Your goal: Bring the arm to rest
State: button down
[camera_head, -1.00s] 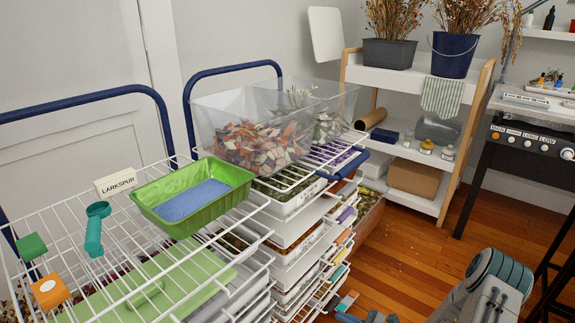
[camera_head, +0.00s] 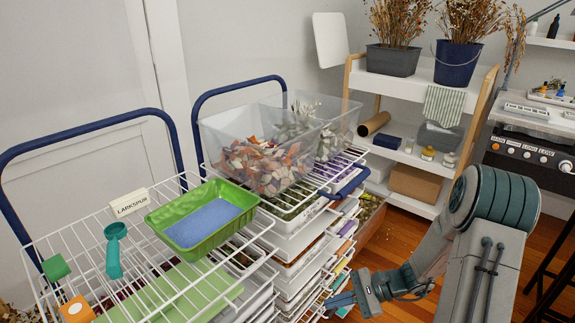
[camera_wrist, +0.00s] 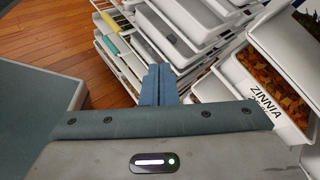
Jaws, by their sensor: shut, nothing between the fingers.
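My gripper (camera_head: 342,300) shows low in the head view, to the right of the drawer stack (camera_head: 300,262) and below the wire rack top. My arm reaches to it from the right edge of the picture. In the wrist view my gripper's blue fingers (camera_wrist: 158,84) are together with nothing between them. They point toward the white drawers (camera_wrist: 190,38), and I cannot tell how large the gap is. A drawer labelled ZINNIA (camera_wrist: 262,90) holds orange and green dried petals beside the gripper.
A green tray with blue granules (camera_head: 206,216), a teal scoop (camera_head: 114,252) and a LARKSPUR card (camera_head: 130,202) sit on the wire rack. Clear bins of petals (camera_head: 262,150) stand behind. A white shelf (camera_head: 420,86) is at the back. Wooden floor (camera_head: 398,232) lies open between.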

jog(key=s+d+r+n+t+h+p, duration=0.1)
jog(key=s+r+n+h+p, duration=0.3)
jog(key=r, duration=0.8)
jog(key=s+d+r+n+t+h+p, duration=0.1)
jog(key=s+r+n+h+p, duration=0.3)
jog(key=r, duration=0.8)
jog(key=s+r+n+h+p, duration=0.5)
jog(key=s+r+p, duration=0.2)
jog(key=r, duration=0.5)
jog(key=shift+d+r+t+p, duration=0.3)
jog(key=shift+d+t+p, duration=0.1)
jog(key=shift+p, duration=0.5)
